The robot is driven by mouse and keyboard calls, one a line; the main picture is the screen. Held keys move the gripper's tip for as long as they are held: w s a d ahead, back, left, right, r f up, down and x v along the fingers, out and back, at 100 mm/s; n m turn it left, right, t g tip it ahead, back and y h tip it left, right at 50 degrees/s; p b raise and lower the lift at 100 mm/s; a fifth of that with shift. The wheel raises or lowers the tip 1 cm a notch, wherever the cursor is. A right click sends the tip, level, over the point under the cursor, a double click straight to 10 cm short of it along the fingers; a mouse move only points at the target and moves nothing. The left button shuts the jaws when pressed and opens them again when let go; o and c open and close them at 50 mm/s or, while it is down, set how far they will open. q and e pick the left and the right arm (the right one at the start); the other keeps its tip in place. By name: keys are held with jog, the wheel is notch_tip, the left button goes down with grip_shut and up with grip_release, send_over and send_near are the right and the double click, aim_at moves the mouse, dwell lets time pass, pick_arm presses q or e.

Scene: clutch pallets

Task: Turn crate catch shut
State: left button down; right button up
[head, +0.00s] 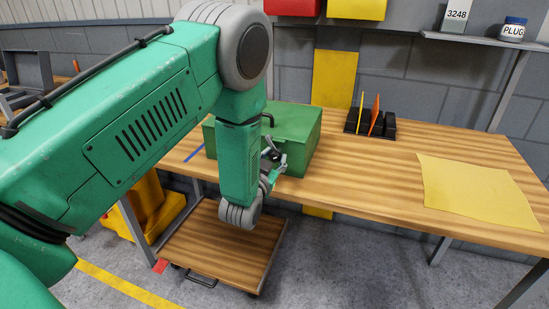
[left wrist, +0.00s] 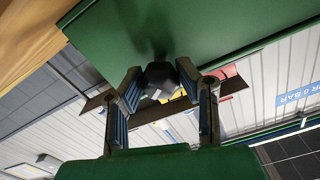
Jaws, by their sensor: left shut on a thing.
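The green crate (head: 298,135) stands on the wooden table, partly hidden behind my left arm. Its green face also fills the upper part of the left wrist view (left wrist: 230,22). My left gripper (head: 272,165) is at the front of the crate. In the left wrist view its two fingers (left wrist: 158,72) close from both sides on the dark crate catch (left wrist: 160,88), which sits against the green face. The catch's exact turn angle is hard to tell. My right gripper is in neither view.
The wooden table (head: 360,185) holds a black rack (head: 370,123) with upright orange and yellow pieces, and a yellow sheet (head: 475,190) at right. A low wooden cart (head: 215,250) stands below. The tabletop between crate and sheet is clear.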

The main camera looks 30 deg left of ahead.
pick_arm(q)
jog(key=m, duration=0.3)
jog(key=shift+w+d+r+m, duration=0.1)
jog(key=shift+w+r+m, duration=0.05)
jog(key=shift+m, duration=0.15)
jog(key=shift+m+b, duration=0.4)
jog(key=shift+m, duration=1.3)
jog(key=c, duration=1.2)
grip_release()
jog(key=shift+o, duration=0.2)
jog(key=shift+w, duration=0.1)
jog(key=shift+s, duration=0.2)
jog(key=shift+s, duration=0.25)
jog(key=v, duration=1.1)
jog(key=shift+f, duration=0.25)
